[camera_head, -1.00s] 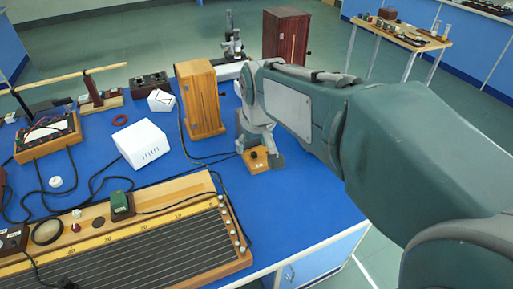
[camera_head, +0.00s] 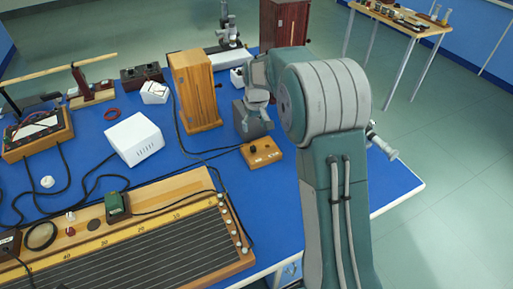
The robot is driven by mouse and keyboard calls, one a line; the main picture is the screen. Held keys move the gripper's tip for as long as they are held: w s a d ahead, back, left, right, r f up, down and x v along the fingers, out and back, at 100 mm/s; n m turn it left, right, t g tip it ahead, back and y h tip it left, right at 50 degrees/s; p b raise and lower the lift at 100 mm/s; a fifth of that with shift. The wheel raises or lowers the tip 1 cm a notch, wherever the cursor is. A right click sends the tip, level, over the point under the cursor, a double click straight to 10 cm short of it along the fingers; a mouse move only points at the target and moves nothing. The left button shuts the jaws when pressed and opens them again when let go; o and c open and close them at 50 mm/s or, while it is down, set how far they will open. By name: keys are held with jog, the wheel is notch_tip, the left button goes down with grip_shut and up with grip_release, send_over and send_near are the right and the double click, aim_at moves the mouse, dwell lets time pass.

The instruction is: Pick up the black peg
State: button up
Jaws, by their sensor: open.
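A small wooden block (camera_head: 263,155) lies on the blue bench top. A short black peg (camera_head: 253,149) shows on its upper face, towards the left; it is small, and I cannot tell how it is seated. My gripper (camera_head: 257,123) is open and points down just behind the block, apart from the peg in the picture. Its fingers overlap a dark grey box behind them, so their outline is partly unclear. I see nothing held between them.
A tall wooden box (camera_head: 195,92) stands left of my gripper, and a dark red cabinet (camera_head: 285,24) behind. A white box (camera_head: 134,138) and a long ruled wooden board (camera_head: 150,232) lie left and front. Bare blue bench lies right of the block.

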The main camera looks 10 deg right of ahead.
send_over(253, 147)
notch_tip(253, 147, down, 5)
jog(key=shift+d+f, duration=0.15)
jog(key=shift+f, duration=2.8)
grip_shut()
